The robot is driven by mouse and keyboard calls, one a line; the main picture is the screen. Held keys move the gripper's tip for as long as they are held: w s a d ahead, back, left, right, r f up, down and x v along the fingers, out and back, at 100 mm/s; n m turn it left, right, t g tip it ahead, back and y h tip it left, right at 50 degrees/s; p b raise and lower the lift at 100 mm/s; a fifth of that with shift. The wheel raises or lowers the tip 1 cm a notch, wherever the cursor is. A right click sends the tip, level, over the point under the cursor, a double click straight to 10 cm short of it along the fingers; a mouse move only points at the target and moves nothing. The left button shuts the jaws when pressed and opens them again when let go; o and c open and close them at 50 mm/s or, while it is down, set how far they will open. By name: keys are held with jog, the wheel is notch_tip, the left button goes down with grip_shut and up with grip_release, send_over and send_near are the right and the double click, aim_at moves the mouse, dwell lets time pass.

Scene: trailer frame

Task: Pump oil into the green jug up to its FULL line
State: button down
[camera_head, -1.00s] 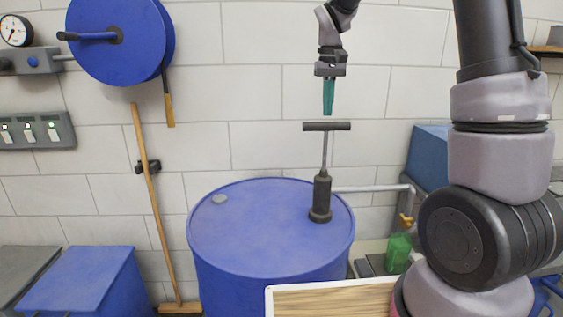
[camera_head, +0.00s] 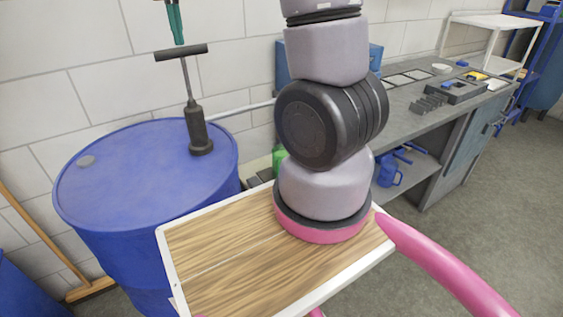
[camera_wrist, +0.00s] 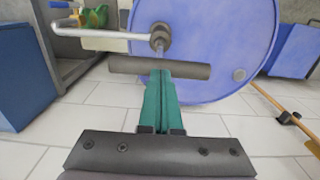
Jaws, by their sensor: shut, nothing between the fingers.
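The blue drum (camera_head: 130,180) stands at left with a dark hand pump (camera_head: 198,130) on its lid. The pump's T-handle (camera_head: 181,52) is raised on its thin rod; it also shows in the wrist view (camera_wrist: 185,70). My gripper (camera_head: 178,40) is shut and empty, its teal fingertips just above the handle's middle; I cannot tell whether they touch it. In the wrist view the fingers (camera_wrist: 160,85) point at the bar. A pipe (camera_head: 240,108) runs right from the pump. The green jug (camera_head: 279,160) is mostly hidden behind my arm; its FULL line and oil level cannot be seen.
A grey workbench (camera_head: 440,95) with trays and parts runs along the wall at right; a blue can (camera_head: 388,172) sits on its lower shelf. A wooden broom (camera_head: 45,235) leans at left. Open floor (camera_head: 490,215) lies at right.

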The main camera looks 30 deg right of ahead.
jog(key=shift+f, duration=4.9)
jog(key=shift+r, duration=5.55)
